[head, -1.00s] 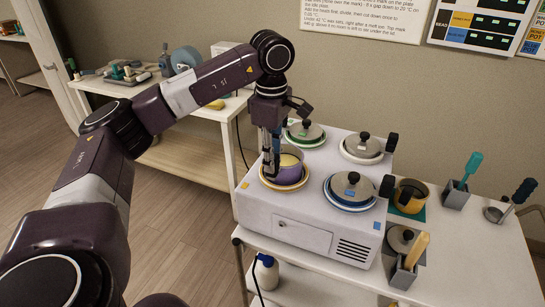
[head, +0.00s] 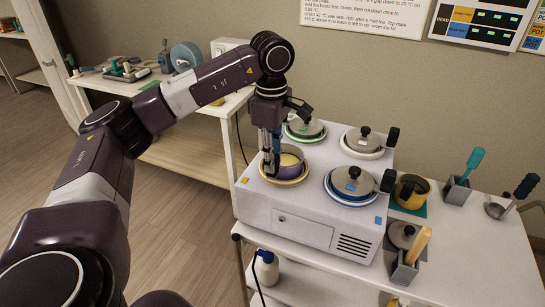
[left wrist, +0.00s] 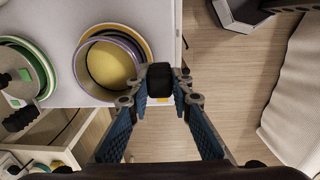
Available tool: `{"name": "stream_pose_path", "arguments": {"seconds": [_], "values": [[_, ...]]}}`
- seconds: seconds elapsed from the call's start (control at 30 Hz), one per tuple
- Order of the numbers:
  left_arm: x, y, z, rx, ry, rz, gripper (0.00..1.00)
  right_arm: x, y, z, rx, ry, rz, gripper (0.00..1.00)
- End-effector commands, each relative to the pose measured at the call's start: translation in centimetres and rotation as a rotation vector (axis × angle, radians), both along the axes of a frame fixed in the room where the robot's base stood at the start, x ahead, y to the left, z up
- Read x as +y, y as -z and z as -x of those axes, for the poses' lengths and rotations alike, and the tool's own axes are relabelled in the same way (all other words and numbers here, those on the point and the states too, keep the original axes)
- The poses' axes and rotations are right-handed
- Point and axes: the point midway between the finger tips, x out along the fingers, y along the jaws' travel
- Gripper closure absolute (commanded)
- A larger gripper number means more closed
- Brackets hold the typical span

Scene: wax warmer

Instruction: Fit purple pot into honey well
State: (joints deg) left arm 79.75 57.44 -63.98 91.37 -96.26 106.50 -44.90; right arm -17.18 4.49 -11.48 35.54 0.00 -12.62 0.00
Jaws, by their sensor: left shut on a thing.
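The purple pot (head: 291,160), with yellow content, stands at the front left well of the white warmer, inside the yellow honey ring (head: 267,179). In the left wrist view the purple pot (left wrist: 82,62) lies within the yellow ring (left wrist: 146,35), off-centre toward the lower left of it. I cannot tell whether it is fully seated. My left gripper (head: 271,165) points down at the pot's left side. In the left wrist view the left gripper (left wrist: 160,98) is shut on the pot's black handle (left wrist: 160,78). My right gripper is out of view.
The warmer (head: 290,222) has lidded pots in its other wells: green-ringed (head: 304,128), white-ringed (head: 363,141) and blue-ringed (head: 351,182). A yellow pot (head: 410,192), tool holders and a loose lid (head: 402,234) stand to the right. A side table (head: 190,100) is behind left.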

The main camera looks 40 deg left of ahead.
Motion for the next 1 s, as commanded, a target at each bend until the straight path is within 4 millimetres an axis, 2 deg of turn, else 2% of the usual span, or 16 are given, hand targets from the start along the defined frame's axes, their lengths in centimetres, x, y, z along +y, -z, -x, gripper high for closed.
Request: {"name": "stream_pose_path", "arguments": {"seconds": [1.0], "values": [[0.0,1.9,0.0,-0.003,0.0,0.0,1.0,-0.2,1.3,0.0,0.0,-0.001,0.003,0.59]]}}
